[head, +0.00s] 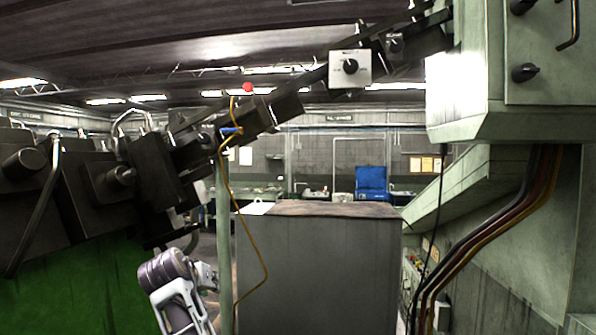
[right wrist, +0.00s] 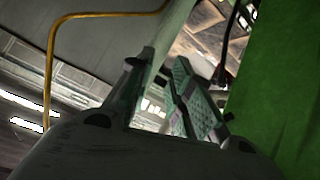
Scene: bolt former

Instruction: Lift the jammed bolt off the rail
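The slanted dark rail (head: 290,105) climbs from the machine's left-hand units toward the grey cabinet at upper right in the head view. I cannot make out the jammed bolt on it. My right gripper (head: 204,274) is low in the head view, below the rail and beside the pale green post (head: 224,240). In the right wrist view my right gripper (right wrist: 163,60) points upward, its two fingers apart, with nothing seen held between them. The post shows behind the fingers. My left gripper is not in view.
An orange cable (head: 229,185) hangs from the rail beside the post. A green panel (head: 65,285) stands at left, a grey box (head: 318,265) in the middle. A control cabinet (head: 480,70) with thick cables hangs at right. A small red ball (head: 247,87) sits above the rail.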

